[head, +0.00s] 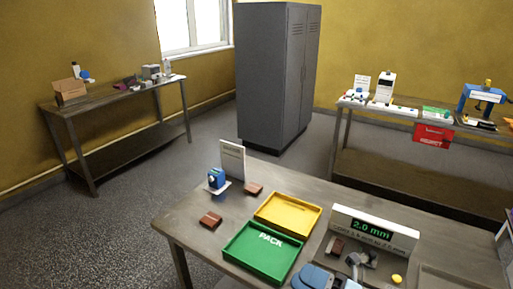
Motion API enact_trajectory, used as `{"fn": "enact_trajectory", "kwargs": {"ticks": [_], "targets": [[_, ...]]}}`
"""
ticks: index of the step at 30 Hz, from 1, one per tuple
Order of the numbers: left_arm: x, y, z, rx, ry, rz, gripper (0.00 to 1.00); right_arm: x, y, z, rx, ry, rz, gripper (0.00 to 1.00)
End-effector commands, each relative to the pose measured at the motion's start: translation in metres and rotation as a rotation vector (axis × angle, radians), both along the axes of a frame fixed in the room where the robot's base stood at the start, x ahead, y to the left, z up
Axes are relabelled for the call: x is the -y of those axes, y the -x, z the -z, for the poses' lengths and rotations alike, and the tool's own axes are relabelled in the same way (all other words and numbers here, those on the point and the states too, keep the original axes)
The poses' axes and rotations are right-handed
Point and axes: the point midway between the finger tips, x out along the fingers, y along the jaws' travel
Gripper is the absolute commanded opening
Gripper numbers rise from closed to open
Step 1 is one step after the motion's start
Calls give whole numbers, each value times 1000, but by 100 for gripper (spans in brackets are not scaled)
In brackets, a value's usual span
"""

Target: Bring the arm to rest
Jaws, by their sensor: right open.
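My right gripper (362,260) shows at the bottom, low over the near table (190,226), just in front of the white display box (374,230) that reads 2.0 mm. It is open, and I see nothing between its fingers. Blue and grey parts of my arm show below it. A brown block (337,245) lies left of the fingers, apart from them as far as I can tell. My left gripper is not in view.
A green PACK tray (238,263) and a yellow tray (268,221) lie left of my gripper. Two brown blocks (211,219) (253,188), a blue device (216,177) and an upright card (232,159) stand farther left. A yellow button (397,279) is at right.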

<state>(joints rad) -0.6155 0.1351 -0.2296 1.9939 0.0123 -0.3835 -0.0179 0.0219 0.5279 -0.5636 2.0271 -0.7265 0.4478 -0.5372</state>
Motion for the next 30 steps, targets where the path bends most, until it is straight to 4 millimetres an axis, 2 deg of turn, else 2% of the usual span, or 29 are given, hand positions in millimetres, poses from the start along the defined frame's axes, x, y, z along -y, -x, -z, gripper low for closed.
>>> {"fn": "enact_trajectory", "kwargs": {"ticks": [1, 2, 5, 6, 8, 9, 12, 15, 18, 20, 30], "targets": [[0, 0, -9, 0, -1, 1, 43, 8, -2, 9, -190, -112, 84, 51], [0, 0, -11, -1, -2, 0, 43, 14, -4, 18, -301, -178, 132, 51], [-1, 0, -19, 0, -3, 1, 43, 38, -2, 59, -677, -396, 297, 51], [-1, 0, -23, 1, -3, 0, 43, 49, 4, 79, -826, -484, 363, 51], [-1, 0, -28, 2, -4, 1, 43, 63, 19, 112, -1043, -612, 461, 51], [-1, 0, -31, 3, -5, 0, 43, 72, 32, 133, -1178, -694, 523, 51], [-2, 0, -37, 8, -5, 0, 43, 87, 69, 179, -1455, -866, 654, 51], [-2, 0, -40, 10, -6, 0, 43, 95, 99, 207, -1629, -979, 742, 51], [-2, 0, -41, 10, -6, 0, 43, 98, 117, 222, -1724, -1042, 790, 51], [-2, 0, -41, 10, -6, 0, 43, 99, 123, 226, -1749, -1060, 803, 51], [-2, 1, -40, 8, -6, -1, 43, 99, 124, 227, -1756, -1063, 806, 51]]}}
